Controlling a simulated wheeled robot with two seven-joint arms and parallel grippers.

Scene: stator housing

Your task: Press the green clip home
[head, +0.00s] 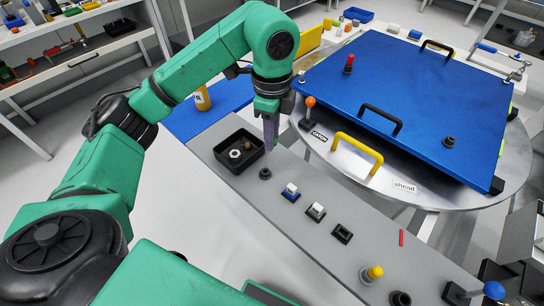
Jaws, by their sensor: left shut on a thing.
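My left gripper (271,132) points down over the grey console, beside the black tray (220,150) and just beyond a small black round fitting (265,174). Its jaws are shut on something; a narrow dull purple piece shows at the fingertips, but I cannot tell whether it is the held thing. I cannot make out a green clip in this view, and the gripper may hide it. My right gripper is not in view.
The console (330,262) carries a blue-based switch (290,192), a white switch (316,211), a black square socket (342,234) and a yellow knob (371,274). A blue panel (400,90) lies over a round metal table (345,175). An orange-topped lever (310,102) stands right of the gripper.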

